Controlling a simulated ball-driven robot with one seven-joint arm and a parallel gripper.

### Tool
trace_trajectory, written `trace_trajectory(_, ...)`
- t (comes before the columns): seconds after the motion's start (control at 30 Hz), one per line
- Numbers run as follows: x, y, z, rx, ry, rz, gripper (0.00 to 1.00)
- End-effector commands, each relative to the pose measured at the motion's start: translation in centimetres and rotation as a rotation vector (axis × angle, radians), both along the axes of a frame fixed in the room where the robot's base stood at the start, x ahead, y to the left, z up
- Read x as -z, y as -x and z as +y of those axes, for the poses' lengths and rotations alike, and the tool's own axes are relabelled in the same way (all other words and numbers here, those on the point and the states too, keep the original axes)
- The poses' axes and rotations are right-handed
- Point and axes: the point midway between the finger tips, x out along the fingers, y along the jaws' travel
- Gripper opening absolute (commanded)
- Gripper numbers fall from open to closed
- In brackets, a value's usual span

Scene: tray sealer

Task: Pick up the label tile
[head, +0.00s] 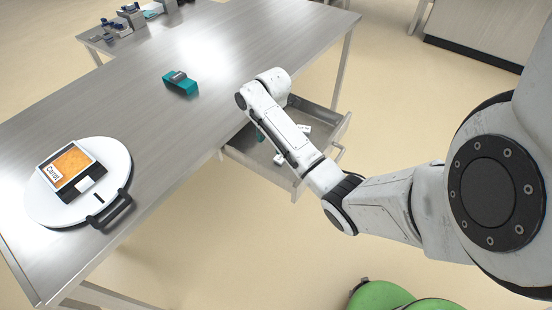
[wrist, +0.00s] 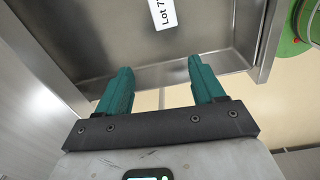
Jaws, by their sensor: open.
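A white label tile (wrist: 162,14) with black text starting "Lot 7" lies on the grey floor of the open drawer (wrist: 240,25), cut off by the top edge of the wrist view. In the head view a small white tile (head: 304,128) lies in the drawer (head: 297,186); its text is too small to read. My gripper (wrist: 160,68) is open, with its two teal fingers apart and nothing between them. The tile is beyond the fingertips, roughly in line with the gap. In the head view my arm hides most of the gripper, over the drawer's left part.
The steel table (head: 130,75) holds a white round board (head: 50,210) with a "Carrot" card (head: 70,165), and a teal-and-grey object (head: 180,83). The drawer's walls surround the tile.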

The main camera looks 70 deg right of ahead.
Motion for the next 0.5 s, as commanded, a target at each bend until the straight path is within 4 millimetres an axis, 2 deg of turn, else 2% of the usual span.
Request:
trace_trajectory(0.03,-0.6,0.9,-1.7,-0.021,0.010,0.013,0.68)
trace_trajectory(0.17,-0.9,2.1,-3.7,-0.073,0.017,0.035,0.68)
trace_trajectory(0.27,-0.2,2.3,-4.0,-0.086,0.017,0.041,0.68)
trace_trajectory(0.5,3.4,2.3,-4.0,-0.084,0.017,0.040,0.68)
